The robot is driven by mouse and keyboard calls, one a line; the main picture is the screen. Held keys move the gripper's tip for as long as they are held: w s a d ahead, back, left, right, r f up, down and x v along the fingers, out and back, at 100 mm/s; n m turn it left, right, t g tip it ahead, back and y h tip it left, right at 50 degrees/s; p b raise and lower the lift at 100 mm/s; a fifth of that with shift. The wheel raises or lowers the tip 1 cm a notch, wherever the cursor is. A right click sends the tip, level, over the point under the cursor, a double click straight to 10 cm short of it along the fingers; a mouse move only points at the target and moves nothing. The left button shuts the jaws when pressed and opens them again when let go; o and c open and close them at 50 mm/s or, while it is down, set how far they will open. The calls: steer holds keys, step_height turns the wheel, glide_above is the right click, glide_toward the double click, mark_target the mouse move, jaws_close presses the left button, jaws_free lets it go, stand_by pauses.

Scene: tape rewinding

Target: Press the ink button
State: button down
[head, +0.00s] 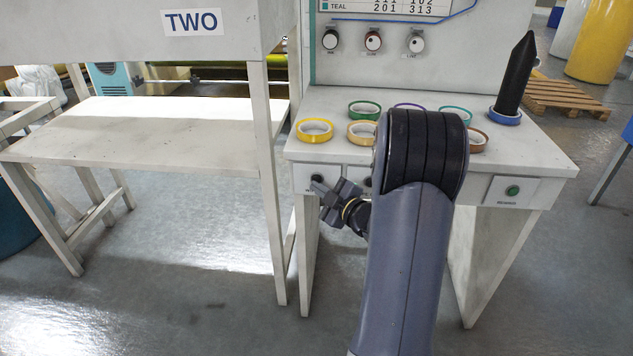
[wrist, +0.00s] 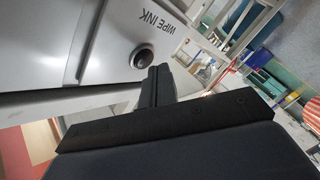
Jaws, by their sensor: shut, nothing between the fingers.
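A dark round button with a pale rim (wrist: 143,58) is on a light front panel in the wrist view. The label "WIPE INK" (wrist: 160,22) is beside it. In the head view a dark button (head: 317,179) sits on the left front panel of the white table, with its label partly hidden by my gripper. My gripper (head: 316,186) is shut and empty, its tips just in front of and below that button. In the wrist view the fingertips (wrist: 159,70) appear right beside the button's edge; I cannot tell if they touch.
The table (head: 535,150) carries several coloured tape rolls, such as a yellow one (head: 315,130), and a black cone on a blue roll (head: 504,116). A green button (head: 512,190) is at the right front. A post (head: 268,180) of the left stand is close to my gripper.

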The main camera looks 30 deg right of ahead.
steer(key=shift+s+a, duration=0.15)
steer(key=shift+s, duration=0.1)
steer(key=s+a, duration=0.1)
steer(key=s+a+b, duration=0.1)
steer(key=s, duration=0.2)
steer(key=shift+s+a, duration=0.1)
steer(key=shift+a, duration=0.3)
stand_by(0.6)
steer(key=shift+s+a+p, duration=0.2)
steer(key=shift+s+a, duration=0.35)
steer(key=shift+s, duration=0.25)
steer(key=shift+s+a+p, duration=0.15)
steer(key=shift+s+a, duration=0.4)
steer(key=shift+s, duration=0.25)
